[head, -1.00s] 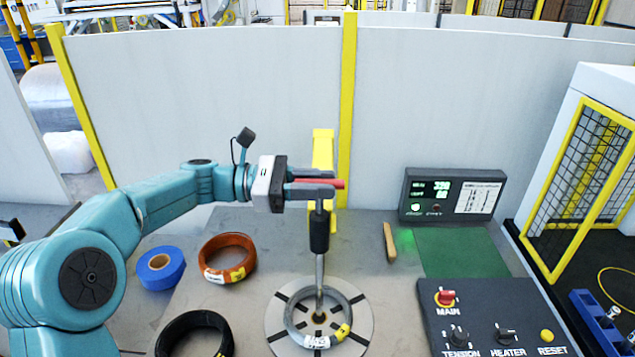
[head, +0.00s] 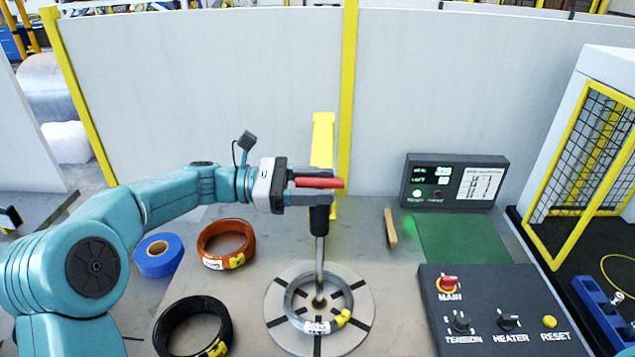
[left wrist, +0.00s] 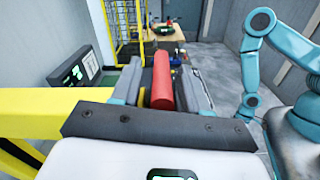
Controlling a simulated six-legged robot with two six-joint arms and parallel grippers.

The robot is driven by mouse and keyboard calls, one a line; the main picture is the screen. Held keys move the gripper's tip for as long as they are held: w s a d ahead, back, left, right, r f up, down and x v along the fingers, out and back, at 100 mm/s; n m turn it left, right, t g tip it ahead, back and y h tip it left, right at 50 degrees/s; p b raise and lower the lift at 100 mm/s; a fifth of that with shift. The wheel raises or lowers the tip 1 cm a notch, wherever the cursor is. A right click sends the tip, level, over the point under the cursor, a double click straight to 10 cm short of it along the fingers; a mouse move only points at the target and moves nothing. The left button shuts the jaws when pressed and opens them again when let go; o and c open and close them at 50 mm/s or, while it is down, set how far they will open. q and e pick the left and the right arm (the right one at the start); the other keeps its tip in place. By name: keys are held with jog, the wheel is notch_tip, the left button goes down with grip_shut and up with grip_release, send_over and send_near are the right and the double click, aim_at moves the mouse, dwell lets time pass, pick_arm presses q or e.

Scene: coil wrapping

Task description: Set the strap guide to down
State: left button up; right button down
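The strap guide is not labelled. I take it to be the yellow upright (head: 322,150) behind the coil, with a red handle (head: 322,183) in front of it. My left gripper (head: 312,187) is level with the handle, one finger on each side. The left wrist view shows the red handle (left wrist: 162,82) between the two fingers (left wrist: 160,88), with narrow gaps beside it. The fingers look open around it. Contact is hard to judge. The handle's mounting is hidden. My right gripper is not in view.
A dark-gripped rod (head: 320,222) stands in a grey coil (head: 290,298) on the round turntable (head: 362,325). Orange (head: 206,240) and black (head: 163,335) coils and blue tape (head: 143,262) lie left. A control panel (head: 480,290) and display (head: 408,185) stand right.

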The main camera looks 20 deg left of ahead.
pick_arm(q)
jog(key=shift+r, duration=0.1)
jog(key=shift+s+a, duration=0.1)
jog(key=shift+s, duration=0.05)
jog(key=b+v, duration=0.2)
jog(key=v, duration=1.4)
